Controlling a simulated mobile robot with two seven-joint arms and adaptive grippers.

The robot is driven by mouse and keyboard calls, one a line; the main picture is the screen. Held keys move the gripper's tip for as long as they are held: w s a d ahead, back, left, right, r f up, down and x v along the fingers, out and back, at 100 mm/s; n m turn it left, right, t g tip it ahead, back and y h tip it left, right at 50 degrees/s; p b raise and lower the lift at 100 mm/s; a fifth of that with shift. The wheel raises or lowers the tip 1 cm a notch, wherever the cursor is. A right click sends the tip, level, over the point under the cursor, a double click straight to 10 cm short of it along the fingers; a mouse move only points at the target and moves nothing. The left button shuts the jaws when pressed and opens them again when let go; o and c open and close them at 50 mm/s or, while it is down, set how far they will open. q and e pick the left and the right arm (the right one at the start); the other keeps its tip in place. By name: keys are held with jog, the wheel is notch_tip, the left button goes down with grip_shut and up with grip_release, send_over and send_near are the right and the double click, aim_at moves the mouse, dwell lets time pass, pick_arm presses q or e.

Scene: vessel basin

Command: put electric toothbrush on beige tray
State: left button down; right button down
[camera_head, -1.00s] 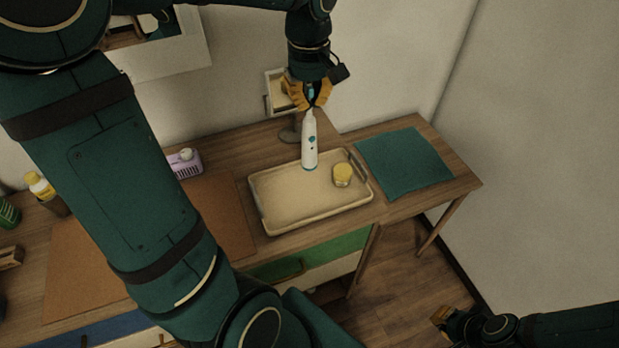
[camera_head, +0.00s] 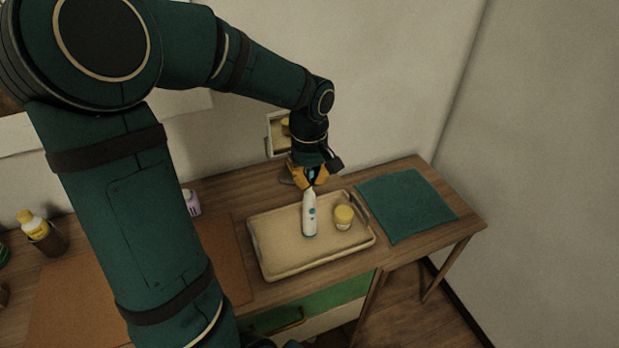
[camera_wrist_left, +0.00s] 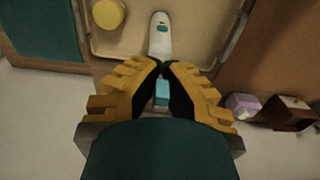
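The white electric toothbrush (camera_head: 309,216) with a teal button is upright over the beige tray (camera_head: 283,269). My left gripper (camera_head: 310,186) is shut on its narrow upper end. In the left wrist view the toothbrush (camera_wrist_left: 159,42) extends away from between the two yellow-padded fingertips (camera_wrist_left: 163,72). The toothbrush's lower end appears inside the tray's outline; I cannot tell whether it touches the tray floor. The tray also shows in the left wrist view (camera_wrist_left: 112,45). My right gripper is not in view.
A yellow-lidded jar (camera_head: 343,217) stands in the tray, just right of the toothbrush. A teal cloth (camera_head: 406,205) lies right of the tray. A brown mat (camera_head: 226,262) is on the left. A small wall-side box (camera_head: 277,136) is behind the gripper.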

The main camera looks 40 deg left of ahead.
pick_arm(q)
jog(key=shift+f, duration=0.15)
jog(key=c, duration=1.1)
grip_release()
jog(key=shift+c, duration=0.2)
jog(key=shift+r, duration=0.25)
notch_tip(320, 180, up, 12)
jog(key=shift+f+p, duration=0.1)
jog(key=shift+p, duration=1.05)
jog(key=shift+s, duration=0.1)
